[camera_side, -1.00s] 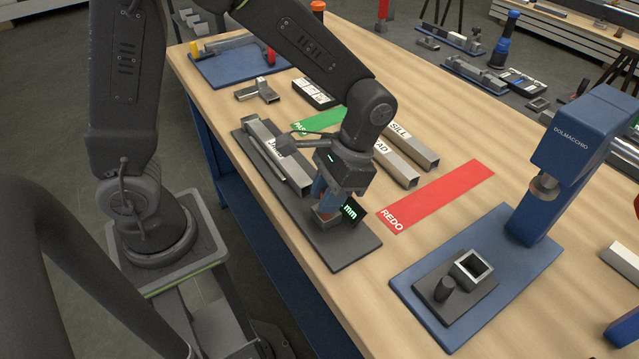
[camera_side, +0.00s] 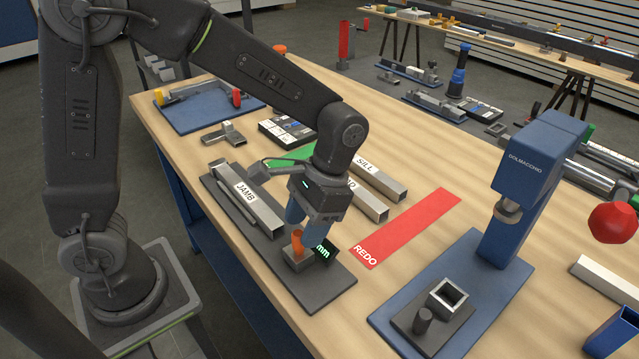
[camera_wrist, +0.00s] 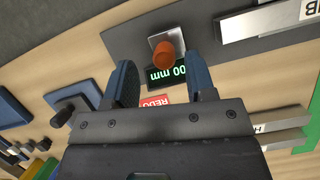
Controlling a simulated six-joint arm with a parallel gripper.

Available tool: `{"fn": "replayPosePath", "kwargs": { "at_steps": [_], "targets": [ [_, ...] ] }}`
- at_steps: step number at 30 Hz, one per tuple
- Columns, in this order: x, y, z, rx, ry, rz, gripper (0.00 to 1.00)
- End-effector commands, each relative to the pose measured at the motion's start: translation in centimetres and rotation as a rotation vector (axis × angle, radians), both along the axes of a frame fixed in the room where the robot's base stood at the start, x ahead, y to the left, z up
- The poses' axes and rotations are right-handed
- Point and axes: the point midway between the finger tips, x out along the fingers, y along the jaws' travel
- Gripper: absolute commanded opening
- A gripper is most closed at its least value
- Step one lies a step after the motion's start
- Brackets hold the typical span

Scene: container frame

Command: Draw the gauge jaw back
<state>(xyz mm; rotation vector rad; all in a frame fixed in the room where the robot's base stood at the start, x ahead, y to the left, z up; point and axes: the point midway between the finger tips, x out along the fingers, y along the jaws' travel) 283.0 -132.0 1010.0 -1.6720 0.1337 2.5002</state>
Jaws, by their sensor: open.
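The gauge jaw is a small grey block (camera_side: 297,261) with an upright orange knob (camera_side: 297,243), on a dark base plate (camera_side: 325,288). A display (camera_side: 324,251) with green "mm" stands beside it; in the wrist view the display (camera_wrist: 170,74) reads "00 mm" upside down, with any leading digits hidden or unclear. The bar marked JAMB (camera_side: 245,200) lies on the same plate, with a gap between its near end and the block. My gripper (camera_side: 307,222) is open and empty, just above the knob. In the wrist view the knob (camera_wrist: 167,58) shows beyond the fingertips, between their lines.
Bars marked SILL (camera_side: 378,178) and another partly hidden bar (camera_side: 368,204) lie right of the plate. A red REDO strip (camera_side: 415,228) is flat on the bench. A blue press-like stand (camera_side: 520,190) rises at right, with a square tube piece (camera_side: 447,298) at its base.

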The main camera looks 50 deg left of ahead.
Motion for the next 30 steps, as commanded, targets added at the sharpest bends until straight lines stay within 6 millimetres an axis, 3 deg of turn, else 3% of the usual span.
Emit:
{"fn": "replayPosePath", "kwargs": {
  "at_steps": [9,15,30],
  "targets": [
    [2.8,-0.5,6.7,-0.002,-0.006,0.0,0.5],
    [3.8,-0.6,9.2,-0.001,-0.003,0.0,0.5],
    [4.0,-0.6,10.1,-0.003,-0.007,0.002,0.5]
  ]
}}
